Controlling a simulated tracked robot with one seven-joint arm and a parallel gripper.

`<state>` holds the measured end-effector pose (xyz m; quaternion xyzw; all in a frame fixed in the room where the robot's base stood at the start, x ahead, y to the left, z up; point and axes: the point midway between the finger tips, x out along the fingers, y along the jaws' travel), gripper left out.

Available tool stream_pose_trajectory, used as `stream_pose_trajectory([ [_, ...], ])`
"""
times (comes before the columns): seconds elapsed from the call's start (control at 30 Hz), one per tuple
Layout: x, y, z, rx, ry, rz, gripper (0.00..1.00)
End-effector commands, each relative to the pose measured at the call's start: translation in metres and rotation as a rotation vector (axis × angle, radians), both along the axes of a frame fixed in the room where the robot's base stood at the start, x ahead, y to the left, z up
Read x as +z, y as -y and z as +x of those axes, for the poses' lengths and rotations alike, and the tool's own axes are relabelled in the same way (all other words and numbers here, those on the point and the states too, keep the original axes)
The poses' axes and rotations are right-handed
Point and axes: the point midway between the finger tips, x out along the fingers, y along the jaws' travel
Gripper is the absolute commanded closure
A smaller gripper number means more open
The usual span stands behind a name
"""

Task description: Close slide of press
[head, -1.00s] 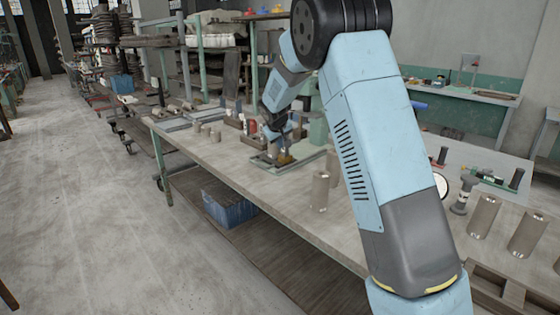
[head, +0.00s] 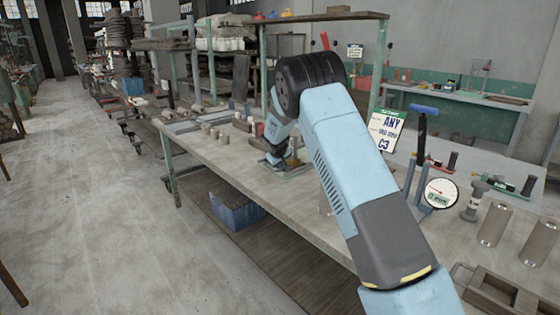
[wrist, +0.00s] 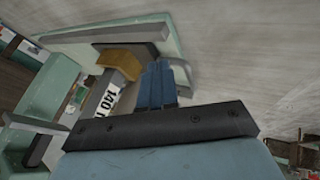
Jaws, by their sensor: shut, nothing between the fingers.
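In the wrist view, a pale green base plate (wrist: 158,50) carries grey bars, an ochre block (wrist: 118,62) and a grey piece with a label reading 140 (wrist: 104,98). I take this for the press with its slide, but cannot tell which bar is the slide or how far it is shut. My gripper (wrist: 156,80) is shut and empty, its blue fingers over the plate beside the ochre block; contact is unclear. In the head view my gripper (head: 277,161) is low over the same green-edged plate (head: 298,168), partly hidden by my arm.
The long workbench (head: 235,165) holds several clay cylinders (head: 492,224) at right and small ones at left. A sign (head: 387,130), a round dial (head: 440,193) and a blue-handled tool (head: 421,140) stand right of my arm. A wooden tray (head: 505,300) is at front right.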

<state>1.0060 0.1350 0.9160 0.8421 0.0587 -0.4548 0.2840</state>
Motion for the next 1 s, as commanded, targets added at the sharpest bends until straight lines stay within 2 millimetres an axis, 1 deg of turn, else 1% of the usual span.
stream_pose_trajectory([
  [0.03, -0.008, 0.002, 0.005, 0.0, -0.001, 0.0, 1.0],
  [0.07, -0.012, 0.002, 0.008, 0.0, -0.001, 0.0, 1.0],
  [0.23, -0.011, 0.021, 0.021, -0.003, 0.001, 0.001, 1.0],
  [0.4, -0.011, 0.031, 0.029, -0.001, 0.0, 0.001, 1.0],
  [1.0, -0.01, 0.037, 0.033, 0.0, 0.0, 0.0, 1.0],
])
